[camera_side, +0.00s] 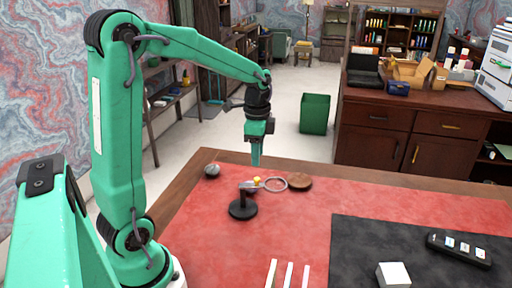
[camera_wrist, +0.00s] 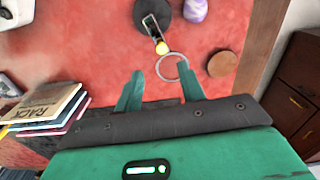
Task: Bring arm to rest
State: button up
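My gripper (camera_side: 256,164) hangs pointing down above the far part of the red desk top (camera_side: 330,208), with clear air below its tips in the side view. In the wrist view my gripper (camera_wrist: 160,66) shows two green fingers spread apart with nothing between them. A small black stand (camera_side: 243,209) with a yellow knob (camera_side: 257,181) and a ring (camera_side: 275,184) is on the desk below and near it. In the wrist view the ring (camera_wrist: 172,67) appears just beyond the fingertips; I see no contact.
A brown disc (camera_side: 299,183) and a grey round thing (camera_side: 212,169) lie near the far edge. A black mat (camera_side: 350,255), remote (camera_side: 459,248), white block (camera_side: 393,275) and white strips (camera_side: 287,273) are nearer.

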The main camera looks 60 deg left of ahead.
jog(key=s+d+r+n+t, duration=0.2)
jog(key=s+d+r+n, duration=0.1)
jog(key=s+d, duration=0.2)
jog(key=s+d+r+n+t, duration=0.3)
jog(key=s+d+n, duration=0.1)
jog(key=s+d, duration=0.2)
jog(key=shift+s+r, duration=0.15)
jog(key=shift+s, duration=0.7)
jog(key=shift+o, duration=0.4)
jog(key=shift+s+d+n, duration=0.35)
jog(key=shift+s+n, duration=0.15)
jog(key=shift+n, duration=0.1)
